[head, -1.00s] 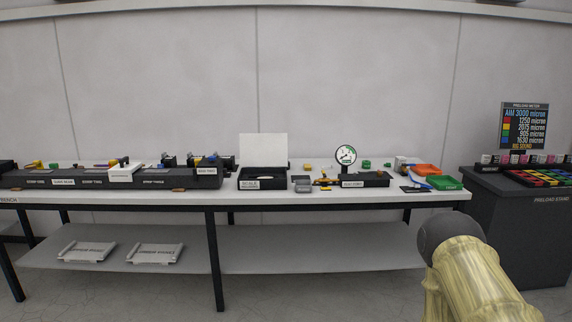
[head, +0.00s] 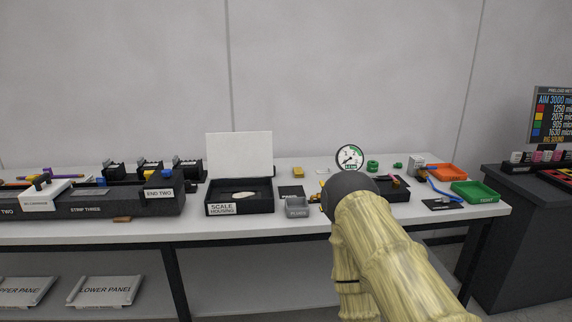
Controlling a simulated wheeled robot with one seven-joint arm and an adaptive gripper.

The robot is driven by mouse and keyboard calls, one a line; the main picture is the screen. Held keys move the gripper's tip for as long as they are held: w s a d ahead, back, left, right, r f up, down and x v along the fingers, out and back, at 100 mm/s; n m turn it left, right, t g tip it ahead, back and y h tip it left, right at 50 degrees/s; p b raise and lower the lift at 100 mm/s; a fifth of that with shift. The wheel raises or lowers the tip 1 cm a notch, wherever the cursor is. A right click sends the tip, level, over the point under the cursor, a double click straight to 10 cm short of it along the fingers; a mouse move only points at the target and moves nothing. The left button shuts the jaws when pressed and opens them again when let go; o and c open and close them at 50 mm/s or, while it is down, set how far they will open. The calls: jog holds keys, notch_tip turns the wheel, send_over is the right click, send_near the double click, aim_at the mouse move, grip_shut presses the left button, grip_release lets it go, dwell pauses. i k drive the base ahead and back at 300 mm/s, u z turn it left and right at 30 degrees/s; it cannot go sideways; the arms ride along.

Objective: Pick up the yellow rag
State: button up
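No yellow rag can be told for certain in the head view. A small yellow piece (head: 298,172) lies on the white table behind the grey bin, too small to tell if it is cloth. Another yellow-orange thing (head: 315,199) lies just right of the grey bin, partly hidden by my arm. My arm, in a pale yellow streaked cover with a dark rounded joint, reaches up from the lower right across the table's front edge. My gripper does not show.
The white table (head: 240,229) carries a black scale housing tray (head: 240,209), a grey bin (head: 297,207), a round gauge (head: 349,158), an orange tray (head: 447,171) and a green tray (head: 475,191). A dark stand (head: 525,235) is at the right. Panels lie on the lower shelf.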

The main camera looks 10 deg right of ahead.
aim_at(298, 172)
jog(key=z, duration=0.1)
jog(key=i, duration=1.25)
jog(key=z, duration=0.15)
